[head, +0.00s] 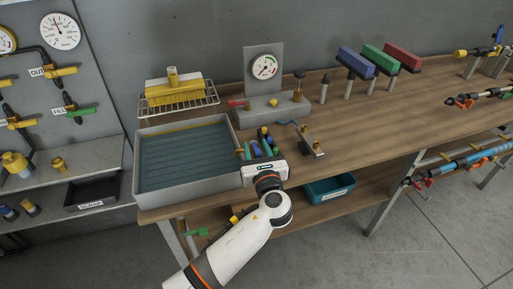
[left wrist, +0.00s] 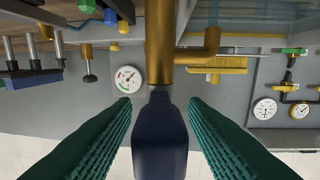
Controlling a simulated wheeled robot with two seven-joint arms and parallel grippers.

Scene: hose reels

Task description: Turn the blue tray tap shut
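In the left wrist view a brass tap (left wrist: 160,50) with a spout to the right has a dark blue handle (left wrist: 160,135). The handle lies between the two teal ribbed fingers of my left gripper (left wrist: 160,104), with a gap on each side. In the head view my left gripper (head: 262,149) is at the right front corner of the grey tray (head: 185,197), and it hides most of the tap. My right gripper is not in view.
A pressure gauge (head: 264,67) stands on a grey stand behind. A wire rack (head: 180,103) with a yellow block is behind the tray. Blue (head: 356,63), green (head: 381,60) and red blocks (head: 403,57) stand on posts. The bench's right middle is clear.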

